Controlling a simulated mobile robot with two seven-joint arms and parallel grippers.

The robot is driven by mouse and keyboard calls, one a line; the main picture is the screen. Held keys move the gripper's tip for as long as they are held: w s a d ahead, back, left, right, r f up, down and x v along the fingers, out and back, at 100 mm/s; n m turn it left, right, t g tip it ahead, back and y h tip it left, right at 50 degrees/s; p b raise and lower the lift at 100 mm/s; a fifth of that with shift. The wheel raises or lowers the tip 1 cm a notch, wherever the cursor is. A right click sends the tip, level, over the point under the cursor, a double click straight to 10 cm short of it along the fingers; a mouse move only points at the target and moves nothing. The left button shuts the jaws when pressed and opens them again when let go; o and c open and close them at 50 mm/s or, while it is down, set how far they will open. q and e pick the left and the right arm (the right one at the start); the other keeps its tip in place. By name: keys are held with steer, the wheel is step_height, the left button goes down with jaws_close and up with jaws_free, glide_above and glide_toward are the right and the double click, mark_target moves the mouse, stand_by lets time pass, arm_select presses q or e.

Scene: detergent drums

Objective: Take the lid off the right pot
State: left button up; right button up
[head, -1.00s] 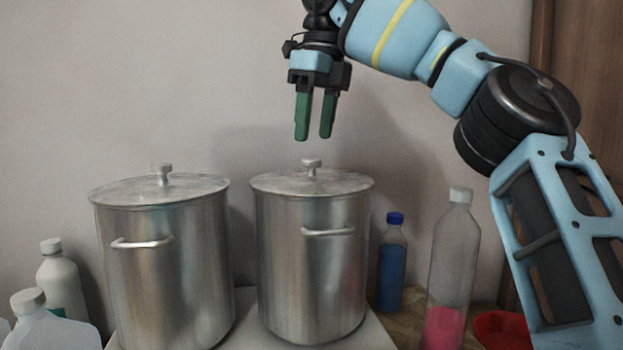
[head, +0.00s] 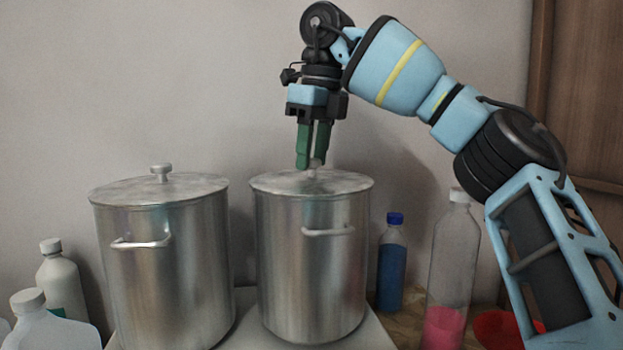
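The right pot (head: 312,265) is a tall steel pot with a side handle. Its flat round lid (head: 345,182) sits on the rim. My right gripper (head: 312,165) points straight down at the lid's centre, its green fingertips at the knob (head: 316,164). The fingers hide most of the knob, and one fingertip shows lower than the other. Only a narrow gap shows between the fingers. I cannot tell whether they press on the knob or are just around it. My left gripper is not in view.
A similar lidded left pot (head: 165,270) stands beside it with a gap between. To the right are a blue bottle (head: 391,270), a clear bottle with pink liquid (head: 450,270) and a red item (head: 492,325). White jugs (head: 62,280) stand far left. A wall is behind.

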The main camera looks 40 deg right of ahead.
mark_target(313, 159)
jaws_close()
steer(key=shift+r, duration=0.15)
steer(key=shift+r, duration=1.8)
steer(key=s+a+r, duration=0.1)
steer(key=s+a, duration=0.7)
steer(key=a, duration=0.6)
